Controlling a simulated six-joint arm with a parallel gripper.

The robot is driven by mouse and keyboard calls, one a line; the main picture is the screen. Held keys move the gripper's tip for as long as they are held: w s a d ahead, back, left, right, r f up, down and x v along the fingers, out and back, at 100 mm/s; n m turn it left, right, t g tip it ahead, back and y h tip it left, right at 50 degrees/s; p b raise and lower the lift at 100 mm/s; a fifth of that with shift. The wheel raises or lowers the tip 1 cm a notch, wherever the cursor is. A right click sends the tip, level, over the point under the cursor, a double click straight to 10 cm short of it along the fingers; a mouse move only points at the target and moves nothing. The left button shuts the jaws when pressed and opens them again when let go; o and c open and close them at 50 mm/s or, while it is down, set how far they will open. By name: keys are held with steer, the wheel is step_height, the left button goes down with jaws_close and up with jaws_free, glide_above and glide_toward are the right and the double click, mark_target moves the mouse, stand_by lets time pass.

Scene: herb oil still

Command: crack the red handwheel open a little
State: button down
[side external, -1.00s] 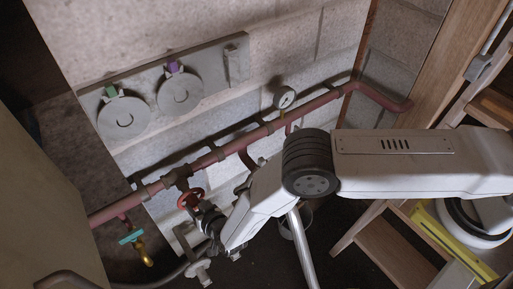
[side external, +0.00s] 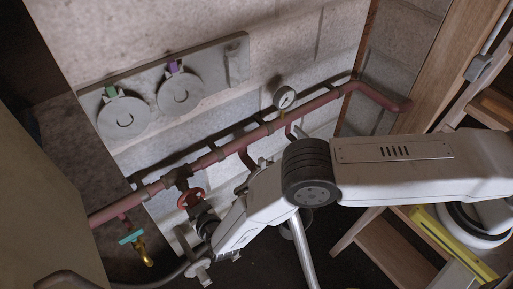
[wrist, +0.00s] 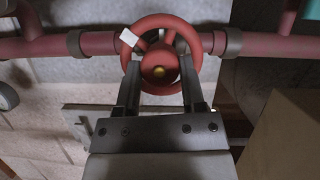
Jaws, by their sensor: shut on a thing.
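The red handwheel (side external: 192,196) sits on a valve below the dark red pipe (side external: 218,155), left of centre in the side view. In the wrist view the handwheel (wrist: 193,38) faces me, with a round red hub and a white block (wrist: 129,38) at the upper left of its rim. My gripper (wrist: 160,63) has one finger on each side of the hub, shut on the handwheel across its lower part. In the side view my gripper (side external: 205,219) reaches the wheel from the lower right; its fingertips are hard to make out.
A teal-handled tap (side external: 131,237) with a brass spout hangs at lower left. A pressure gauge (side external: 284,97) stands on the pipe. A grey wall panel (side external: 208,62) carries two discs with green and purple tabs. Wooden steps (side external: 390,250) stand at right, a tan surface (side external: 45,190) at left.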

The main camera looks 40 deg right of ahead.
steer(key=shift+c, duration=1)
jaws_free()
steer(key=shift+s, duration=0.1)
steer(key=v, duration=0.7)
steer(key=shift+s+r, duration=0.2)
steer(key=shift+s, duration=0.05)
